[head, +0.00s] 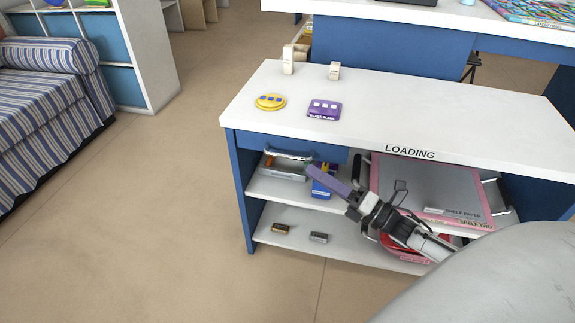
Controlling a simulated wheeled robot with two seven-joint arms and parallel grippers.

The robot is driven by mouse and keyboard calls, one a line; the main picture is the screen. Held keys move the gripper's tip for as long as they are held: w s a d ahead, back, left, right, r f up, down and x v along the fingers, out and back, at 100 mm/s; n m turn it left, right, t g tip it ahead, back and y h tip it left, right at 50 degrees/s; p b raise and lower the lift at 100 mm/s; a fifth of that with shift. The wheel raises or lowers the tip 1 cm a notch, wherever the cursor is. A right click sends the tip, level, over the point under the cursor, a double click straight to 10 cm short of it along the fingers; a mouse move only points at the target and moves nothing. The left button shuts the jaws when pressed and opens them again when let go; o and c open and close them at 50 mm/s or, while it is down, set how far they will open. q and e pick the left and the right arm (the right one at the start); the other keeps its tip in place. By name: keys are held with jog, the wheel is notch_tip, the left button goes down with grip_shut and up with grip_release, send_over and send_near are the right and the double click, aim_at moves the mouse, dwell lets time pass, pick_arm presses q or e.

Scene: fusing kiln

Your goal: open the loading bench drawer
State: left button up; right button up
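The white-topped loading bench (440,118) has "LOADING" printed on its front edge. Its drawer (258,141) has a blue front under the left part of the top, and looks shut. A silver bar handle (288,154) runs across the front. My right gripper (312,171) reaches in from the lower right, its long purple finger pointing up and left. The tip is just right of and slightly below the handle's right end in the picture; I cannot tell whether they touch. The fingers overlap, so their opening is hidden. My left gripper is not in view.
On the bench top lie a yellow disc (270,101), a purple glass-blank piece (324,108) and two small pale blocks. The shelves below hold a blue box (322,186), a pink-edged shelf-paper board (430,190) and small bars. Floor (165,220) left of the bench is clear.

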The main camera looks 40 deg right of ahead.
aim_at(287, 156)
jog(key=b+x, duration=0.1)
jog(key=x, duration=0.8)
jog(key=shift+w+a, duration=0.1)
jog(key=shift+w, duration=0.1)
grip_shut()
